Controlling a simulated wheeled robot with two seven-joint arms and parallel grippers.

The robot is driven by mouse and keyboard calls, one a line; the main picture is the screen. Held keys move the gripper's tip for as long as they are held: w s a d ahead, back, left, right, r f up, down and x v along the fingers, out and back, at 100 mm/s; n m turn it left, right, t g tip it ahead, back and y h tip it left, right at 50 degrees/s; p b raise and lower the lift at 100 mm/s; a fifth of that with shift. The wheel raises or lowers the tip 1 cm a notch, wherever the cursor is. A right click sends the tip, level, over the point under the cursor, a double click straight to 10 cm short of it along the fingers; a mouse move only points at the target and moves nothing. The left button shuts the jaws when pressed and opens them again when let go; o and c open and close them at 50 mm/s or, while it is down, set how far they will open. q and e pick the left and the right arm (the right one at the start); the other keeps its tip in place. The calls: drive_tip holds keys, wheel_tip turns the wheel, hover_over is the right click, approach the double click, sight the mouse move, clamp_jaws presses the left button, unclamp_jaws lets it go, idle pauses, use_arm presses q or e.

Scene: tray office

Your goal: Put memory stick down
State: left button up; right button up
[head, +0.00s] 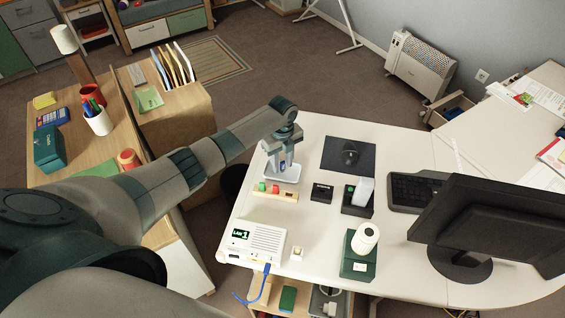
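My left arm reaches in from the left and its gripper (283,163) points down over a small white tray (291,178) on the white desk. The fingers reach close to the tray's bottom. A small bluish patch shows between or behind the fingers; I cannot tell if it is the memory stick. The finger gap is too small to read, so I cannot tell if the gripper is open or shut. No memory stick can be made out elsewhere. My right gripper is not in view.
In front of the tray is a wooden strip (272,194) with red and green blocks. To the right are a black mouse mat (333,154), a small black box (322,193), a dark holder (351,209) and a monitor (485,225). A white device (262,243) stands at the front left.

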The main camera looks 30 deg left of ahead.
sight(282, 162)
use_arm(q)
drive_tip(key=shift+r, duration=0.1)
drive_tip(key=shift+r+p, duration=0.35)
drive_tip(key=shift+r, duration=0.15)
wheel_tip(282, 162, up, 12)
drive_tip(key=b, duration=0.2)
idle(0.3)
drive_tip(key=shift+r, duration=0.1)
idle(0.4)
